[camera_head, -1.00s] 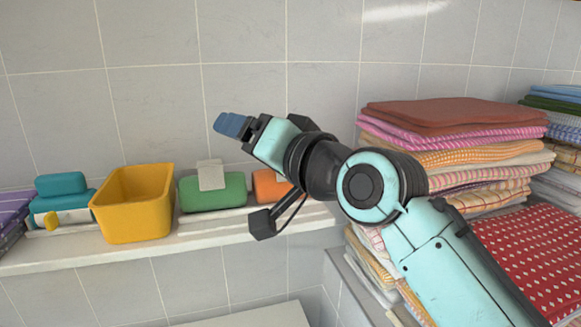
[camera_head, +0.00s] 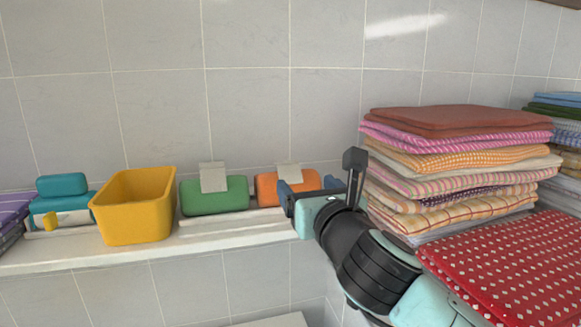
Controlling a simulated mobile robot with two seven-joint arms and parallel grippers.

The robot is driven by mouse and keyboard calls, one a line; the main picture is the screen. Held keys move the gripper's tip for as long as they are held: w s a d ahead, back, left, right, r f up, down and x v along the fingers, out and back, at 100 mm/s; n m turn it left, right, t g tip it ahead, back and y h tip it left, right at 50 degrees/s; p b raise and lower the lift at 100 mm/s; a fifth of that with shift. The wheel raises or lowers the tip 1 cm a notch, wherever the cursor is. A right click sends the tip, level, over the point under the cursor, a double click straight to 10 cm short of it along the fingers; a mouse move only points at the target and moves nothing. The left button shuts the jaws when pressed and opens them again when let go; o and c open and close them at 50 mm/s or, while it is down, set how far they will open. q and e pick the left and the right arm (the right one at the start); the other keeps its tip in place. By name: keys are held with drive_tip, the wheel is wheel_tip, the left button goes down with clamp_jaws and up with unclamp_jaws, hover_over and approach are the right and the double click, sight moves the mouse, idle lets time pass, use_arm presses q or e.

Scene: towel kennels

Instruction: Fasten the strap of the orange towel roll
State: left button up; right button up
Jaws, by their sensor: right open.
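The orange towel roll (camera_head: 267,190) lies on the shelf, to the right of a green roll. A pale strap end (camera_head: 289,173) stands up at its top. My right gripper (camera_head: 305,187) is in front of the roll, with its blue fingertips apart, one on the left and one on the right. The gripper hides the lower middle and part of the right side of the roll. I cannot tell whether the fingers touch it. My left gripper is not in view.
The green roll (camera_head: 214,196) with an upright strap end (camera_head: 213,177) and a yellow bin (camera_head: 133,208) stand left on the white shelf (camera_head: 75,255). A teal roll (camera_head: 62,203) is farther left. Stacked folded towels (camera_head: 455,150) and a red dotted cloth (camera_head: 510,260) crowd the right.

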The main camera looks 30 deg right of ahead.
sight(288, 163)
drive_tip(key=p+x, duration=0.2)
drive_tip(key=x, duration=0.9)
drive_tip(key=shift+w, duration=0.3)
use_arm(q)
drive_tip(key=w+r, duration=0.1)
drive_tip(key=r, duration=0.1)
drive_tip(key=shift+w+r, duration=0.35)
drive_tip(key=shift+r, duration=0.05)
